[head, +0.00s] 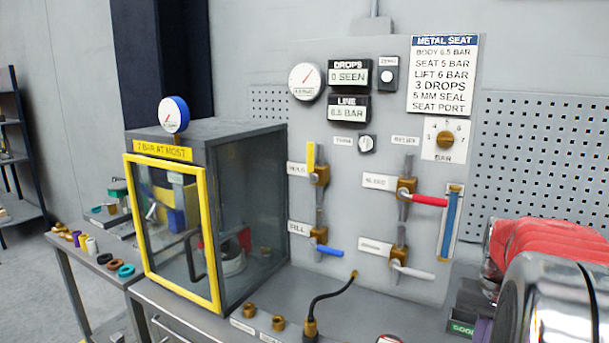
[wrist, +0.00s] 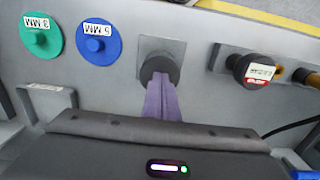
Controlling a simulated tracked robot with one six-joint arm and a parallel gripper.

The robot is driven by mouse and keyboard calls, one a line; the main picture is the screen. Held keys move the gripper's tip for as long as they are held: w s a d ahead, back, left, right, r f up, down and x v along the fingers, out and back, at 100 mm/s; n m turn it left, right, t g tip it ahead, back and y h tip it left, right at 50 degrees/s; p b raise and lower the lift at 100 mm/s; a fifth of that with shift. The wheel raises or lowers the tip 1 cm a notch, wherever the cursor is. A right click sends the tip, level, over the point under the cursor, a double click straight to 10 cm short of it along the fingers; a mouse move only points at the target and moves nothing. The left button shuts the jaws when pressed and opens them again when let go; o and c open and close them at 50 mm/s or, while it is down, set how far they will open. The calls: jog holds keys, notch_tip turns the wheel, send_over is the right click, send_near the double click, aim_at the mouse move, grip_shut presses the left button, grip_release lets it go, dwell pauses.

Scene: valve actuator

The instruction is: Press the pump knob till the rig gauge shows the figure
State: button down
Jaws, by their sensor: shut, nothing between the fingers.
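In the wrist view a dark round knob (wrist: 152,64) stands on a square grey plate; no label on it is readable, but it is in line with my fingers. My gripper (wrist: 161,84) is shut and empty, its purple fingers overlapping the knob's lower edge; I cannot tell whether they touch it. In the head view a white round dial (head: 305,82) with a red needle hangs on the panel.
A yellow-framed cabinet (head: 214,240) marked 7 BAR AT MOST stands left of the valve panel. The red (head: 430,201) and blue (head: 328,252) valve levers stick out. A sign (head: 443,75) lists BODY 6.5 BAR. A labelled black knob (wrist: 240,66) sits right of my fingers.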

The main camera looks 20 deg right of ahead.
jog(key=shift+r, duration=1.25)
dwell(0.7)
notch_tip(320, 180, up, 5)
dwell(0.7)
jog(key=f, duration=0.1)
jog(key=a+f, duration=0.1)
jog(key=f, duration=0.1)
jog(key=shift+a+f+t+h, duration=0.1)
jog(key=shift+a+t+h, duration=0.15)
jog(key=shift+t+h, duration=0.05)
jog(key=s+a+n+t, duration=0.2)
jog(key=a+n+t, duration=0.3)
jog(key=a, duration=2.9)
jog(key=n, duration=0.4)
jog(key=shift+a+f+n, duration=0.2)
jog(key=shift+a+n, duration=0.05)
jog(key=shift+n, duration=0.15)
